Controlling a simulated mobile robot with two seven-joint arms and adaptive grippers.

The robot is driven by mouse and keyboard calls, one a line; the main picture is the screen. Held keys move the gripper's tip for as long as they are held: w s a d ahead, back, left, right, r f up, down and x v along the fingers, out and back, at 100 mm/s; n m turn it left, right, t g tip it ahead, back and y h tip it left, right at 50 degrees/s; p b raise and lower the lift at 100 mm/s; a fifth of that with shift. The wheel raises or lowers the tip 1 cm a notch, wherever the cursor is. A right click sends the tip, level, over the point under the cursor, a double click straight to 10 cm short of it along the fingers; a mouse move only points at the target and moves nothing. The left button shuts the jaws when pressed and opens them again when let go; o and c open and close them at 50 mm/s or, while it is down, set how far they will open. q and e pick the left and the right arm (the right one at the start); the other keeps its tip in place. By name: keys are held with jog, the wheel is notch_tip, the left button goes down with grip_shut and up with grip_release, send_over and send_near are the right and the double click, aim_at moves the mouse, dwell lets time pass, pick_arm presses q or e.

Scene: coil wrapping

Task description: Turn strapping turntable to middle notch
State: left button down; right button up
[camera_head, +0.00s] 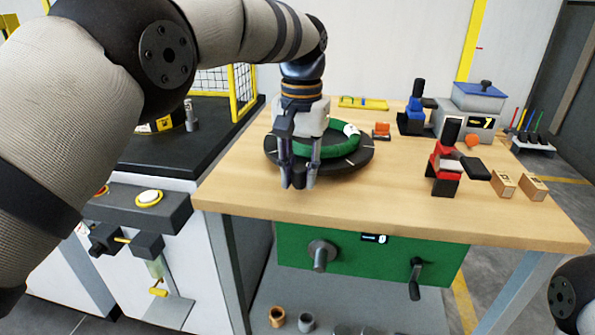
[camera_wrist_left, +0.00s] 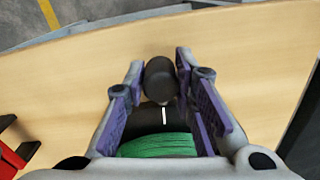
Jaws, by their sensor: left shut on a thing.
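The strapping turntable (camera_head: 361,157) is a black disc with white rim marks, on the left part of the wooden table. A green coil (camera_head: 345,146) with a white label lies on it. My left gripper (camera_head: 299,182) points down at the turntable's near edge, shut on its dark knob. In the left wrist view, the black knob (camera_wrist_left: 160,78) stands between the purple-padded fingers, a white mark (camera_wrist_left: 164,115) behind it. The green coil (camera_wrist_left: 158,147) shows below. My gripper hides part of the disc, and I cannot tell which notch it is at. My right gripper is out of view.
The wooden table (camera_head: 420,215) is clear at its front middle. A red and black tool (camera_head: 446,165), small wooden blocks (camera_head: 503,184) and a grey device with a display (camera_head: 470,110) stand to the right. A black-topped machine (camera_head: 150,150) adjoins on the left.

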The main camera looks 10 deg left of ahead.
pick_arm(q)
jog(key=shift+s+d+f, duration=0.1)
jog(key=shift+d+f, duration=0.05)
jog(key=shift+d, duration=0.25)
jog(key=shift+s+d+f, duration=0.1)
jog(key=shift+d+f, duration=0.05)
jog(key=shift+d, duration=0.25)
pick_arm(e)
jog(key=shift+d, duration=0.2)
pick_arm(q)
jog(key=c, duration=1.5)
grip_release()
jog(key=shift+o, duration=0.9)
jog(key=shift+w+d+r, duration=0.1)
jog(key=shift+d, duration=0.1)
jog(key=shift+a, duration=0.1)
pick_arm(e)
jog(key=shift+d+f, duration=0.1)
pick_arm(q)
jog(key=shift+a+r, duration=0.15)
notch_tip(320, 180, up, 7)
jog(key=shift+r, duration=0.2)
